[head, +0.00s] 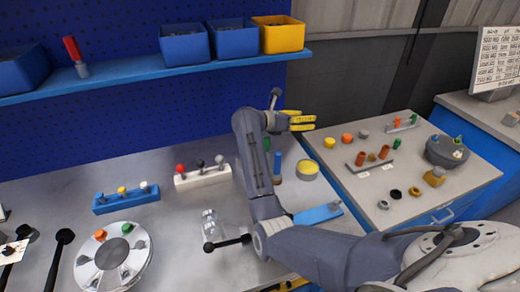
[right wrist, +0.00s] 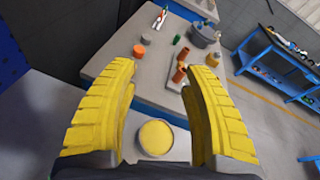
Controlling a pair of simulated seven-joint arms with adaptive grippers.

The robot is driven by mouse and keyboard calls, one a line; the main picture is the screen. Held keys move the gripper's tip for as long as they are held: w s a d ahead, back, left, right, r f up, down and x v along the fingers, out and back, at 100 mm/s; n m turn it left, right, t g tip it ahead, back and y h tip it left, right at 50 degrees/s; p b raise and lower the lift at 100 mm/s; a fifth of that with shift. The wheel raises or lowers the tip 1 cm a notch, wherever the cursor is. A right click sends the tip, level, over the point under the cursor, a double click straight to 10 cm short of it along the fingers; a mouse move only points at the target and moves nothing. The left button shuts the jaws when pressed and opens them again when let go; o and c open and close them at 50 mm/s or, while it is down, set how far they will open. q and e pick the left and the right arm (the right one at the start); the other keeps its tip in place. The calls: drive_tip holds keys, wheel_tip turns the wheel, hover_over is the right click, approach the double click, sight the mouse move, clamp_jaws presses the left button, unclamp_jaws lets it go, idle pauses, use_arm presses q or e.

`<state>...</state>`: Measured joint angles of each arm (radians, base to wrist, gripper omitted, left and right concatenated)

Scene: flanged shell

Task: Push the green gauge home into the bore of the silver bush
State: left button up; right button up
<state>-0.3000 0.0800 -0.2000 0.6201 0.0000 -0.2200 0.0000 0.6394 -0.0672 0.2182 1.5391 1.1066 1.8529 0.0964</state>
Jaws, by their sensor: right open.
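My right gripper (head: 300,120) has yellow fingers and is raised above the bench, pointing right. In the right wrist view its fingers (right wrist: 165,100) are spread apart with nothing held between them. A silver flanged disc (head: 85,273) with a dark central bore lies at the lower left of the head view. An orange piece and a green piece (head: 128,246) stand on its face. Another green cylinder (head: 397,144) stands on the right bench, seen also in the right wrist view (right wrist: 175,39). I cannot tell which are the gauge and bush. My left gripper is not in view.
A yellow-topped round piece (head: 307,168) stands beside my right arm. A blue rack (head: 126,203), a white rack (head: 202,178) and a clear jar (head: 211,226) stand on the grey bench. Orange cylinders (right wrist: 181,74) stand on the right bench (right wrist: 110,66). A bin shelf (head: 150,70) is behind.

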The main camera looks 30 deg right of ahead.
sight(267, 144)
drive_tip(key=w+a+f+t+y, duration=0.1)
drive_tip(key=w+a+f+y, duration=0.15)
drive_tip(key=a, duration=0.25)
drive_tip(key=w+a+f+n+t+y, duration=0.1)
drive_tip(key=w+a+f+t+y, duration=0.15)
drive_tip(key=a, duration=0.25)
drive_tip(key=w+a+f+y, duration=0.2)
drive_tip(key=a+f, duration=0.1)
drive_tip(key=a, duration=0.1)
drive_tip(key=shift+x, duration=3.5)
drive_tip(key=shift+s+a+f, duration=0.1)
drive_tip(key=shift+a, duration=0.05)
clamp_jaws()
